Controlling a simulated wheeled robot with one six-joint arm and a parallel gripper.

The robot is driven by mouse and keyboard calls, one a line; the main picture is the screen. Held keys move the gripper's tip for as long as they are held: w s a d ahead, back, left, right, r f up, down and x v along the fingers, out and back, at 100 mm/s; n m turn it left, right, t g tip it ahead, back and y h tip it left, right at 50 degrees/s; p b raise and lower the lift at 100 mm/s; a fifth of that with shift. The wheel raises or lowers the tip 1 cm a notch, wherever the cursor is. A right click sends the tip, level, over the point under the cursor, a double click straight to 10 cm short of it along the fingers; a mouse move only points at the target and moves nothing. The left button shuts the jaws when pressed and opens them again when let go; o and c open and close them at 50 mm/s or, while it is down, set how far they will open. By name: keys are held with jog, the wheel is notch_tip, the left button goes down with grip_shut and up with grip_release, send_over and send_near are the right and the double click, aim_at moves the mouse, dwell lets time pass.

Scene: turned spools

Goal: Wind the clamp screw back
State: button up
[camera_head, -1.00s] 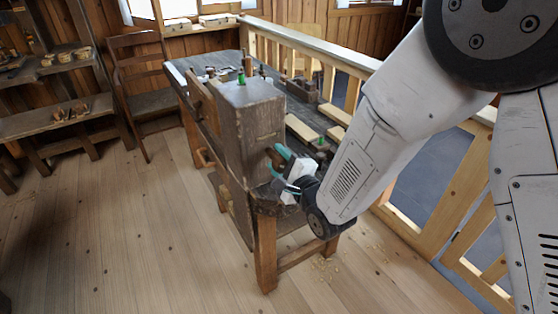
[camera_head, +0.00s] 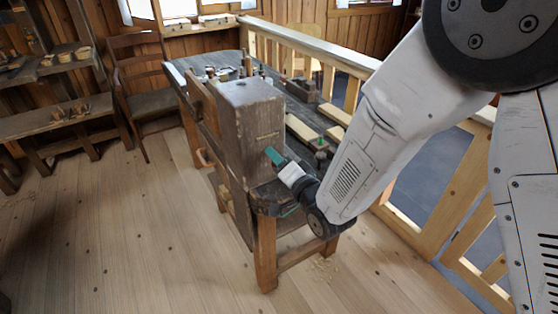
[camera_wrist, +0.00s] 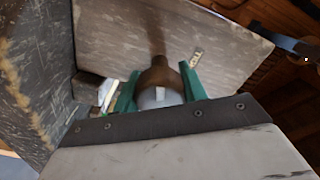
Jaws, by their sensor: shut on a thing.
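The clamp screw's end (camera_wrist: 160,78) shows in the wrist view as a brown turned knob with a pale grey end, in front of the face of a worn wooden block. My gripper (camera_wrist: 158,90) has a green finger on either side of the knob and is shut on it. In the head view my gripper (camera_head: 274,156) is at the right-hand face of the tall wooden block (camera_head: 247,120) at the near end of the workbench. There the knob is hidden behind the fingers and wrist.
The workbench top (camera_head: 292,105) behind the block carries light wooden boards (camera_head: 301,128), tools and small turned pieces. A wooden railing (camera_head: 310,45) runs along the bench's right side. A chair (camera_head: 150,95) stands at the back left. The floor at left is clear.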

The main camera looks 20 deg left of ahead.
jog(key=n, duration=0.4)
jog(key=shift+a+n, duration=0.1)
jog(key=shift+n, duration=0.2)
jog(key=n, duration=0.3)
jog(key=shift+n, duration=0.3)
jog(key=n, duration=0.7)
jog(key=shift+r, duration=0.1)
jog(key=n, duration=0.6)
jog(key=shift+w+n, duration=0.1)
jog(key=shift+n, duration=0.2)
jog(key=n, duration=0.6)
jog(key=shift+n, duration=0.3)
jog(key=o, duration=1)
